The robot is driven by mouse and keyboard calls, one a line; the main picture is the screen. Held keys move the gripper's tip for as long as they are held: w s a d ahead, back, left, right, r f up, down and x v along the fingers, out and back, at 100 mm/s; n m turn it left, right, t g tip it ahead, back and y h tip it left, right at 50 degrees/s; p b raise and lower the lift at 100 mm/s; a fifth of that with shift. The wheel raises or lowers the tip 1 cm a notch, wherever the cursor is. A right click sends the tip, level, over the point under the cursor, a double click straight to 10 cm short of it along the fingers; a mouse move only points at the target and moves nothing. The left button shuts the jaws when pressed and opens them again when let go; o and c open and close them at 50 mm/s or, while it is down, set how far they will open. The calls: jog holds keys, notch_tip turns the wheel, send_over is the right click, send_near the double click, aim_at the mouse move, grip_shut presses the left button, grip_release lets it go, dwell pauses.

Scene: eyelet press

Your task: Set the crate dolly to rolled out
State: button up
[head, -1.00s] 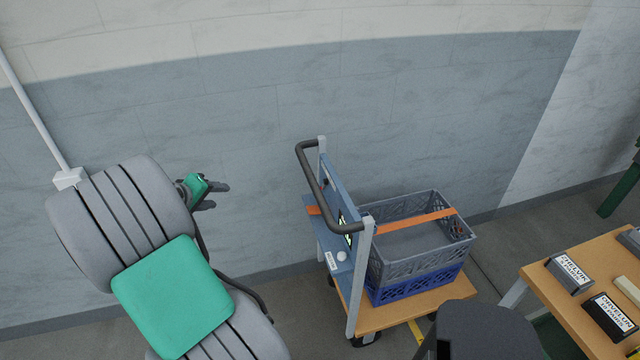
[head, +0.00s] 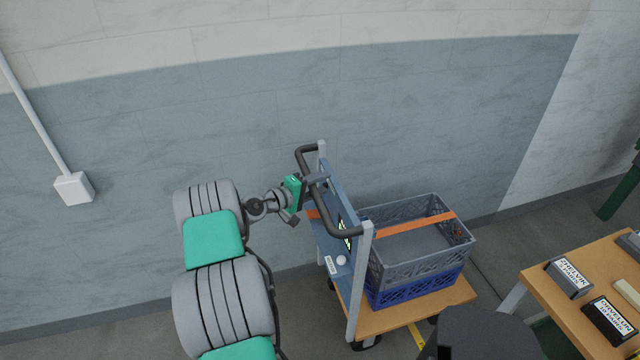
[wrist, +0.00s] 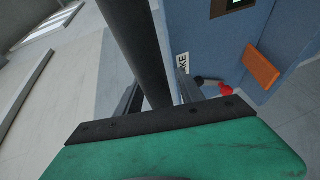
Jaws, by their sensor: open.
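The crate dolly (head: 388,320) stands by the wall, with a wooden deck, a blue panel, grey posts and a black push handle (head: 334,218). A grey crate (head: 410,264) sits on a blue crate (head: 420,288) on its deck, under an orange strap. My gripper (head: 316,180) is at the handle, left of the panel. In the wrist view the handle (wrist: 135,45) runs between the two open fingers of my gripper (wrist: 158,95). The fingers do not look closed on it. Part of the handle is hidden behind my gripper.
A wooden table (head: 555,308) with labelled boxes (head: 570,278) stands at the right. The wall (head: 240,120) is close behind. A white wall box (head: 74,188) is at the left.

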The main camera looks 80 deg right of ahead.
jog(key=shift+c, duration=0.6)
grip_shut()
dwell(0.8)
